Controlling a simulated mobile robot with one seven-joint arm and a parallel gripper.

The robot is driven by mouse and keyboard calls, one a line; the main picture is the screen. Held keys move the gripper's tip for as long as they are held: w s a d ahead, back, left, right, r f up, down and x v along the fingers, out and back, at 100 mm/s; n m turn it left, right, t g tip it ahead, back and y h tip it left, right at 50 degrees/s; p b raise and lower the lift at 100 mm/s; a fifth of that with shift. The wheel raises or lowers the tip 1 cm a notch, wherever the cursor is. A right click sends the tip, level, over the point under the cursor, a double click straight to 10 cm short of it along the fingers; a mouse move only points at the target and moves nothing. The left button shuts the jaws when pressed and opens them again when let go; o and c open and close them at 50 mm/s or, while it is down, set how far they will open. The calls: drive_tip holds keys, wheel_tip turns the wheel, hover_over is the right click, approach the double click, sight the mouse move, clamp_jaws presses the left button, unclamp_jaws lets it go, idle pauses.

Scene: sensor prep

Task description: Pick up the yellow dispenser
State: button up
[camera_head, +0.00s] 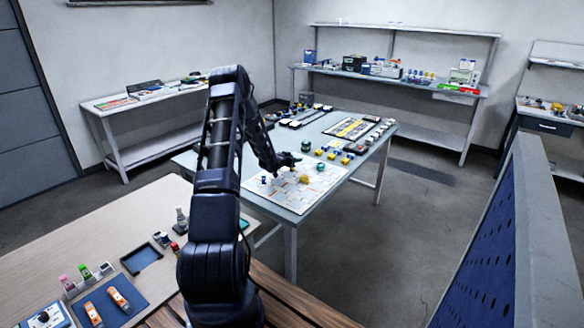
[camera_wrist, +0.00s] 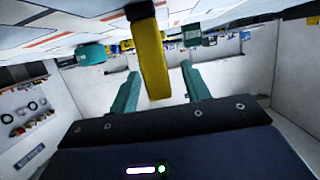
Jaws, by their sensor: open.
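A small yellow item (camera_head: 304,179), which looks like the yellow dispenser, sits on the white patterned mat (camera_head: 268,192) at the near end of the grey table. My gripper (camera_head: 288,164) is low over that mat, just above and left of the yellow item in the head view. In the wrist view, the tall yellow body (camera_wrist: 153,62) with a dark end stands between the two teal fingers of my gripper (camera_wrist: 160,72). The fingers are apart, with gaps visible on both sides of the yellow body. The wrist view looks upside down.
A teal item (camera_wrist: 91,54) is near the gripper in the wrist view. A small blue item (camera_head: 263,180) is on the mat. Several small yellow and blue items (camera_head: 333,155) stand behind it. A wooden bench (camera_head: 100,235) is at left, a blue pegboard panel (camera_head: 490,255) at right.

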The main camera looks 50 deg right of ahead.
drive_tip(key=shift+w+d, duration=0.1)
drive_tip(key=shift+c, duration=0.2)
clamp_jaws()
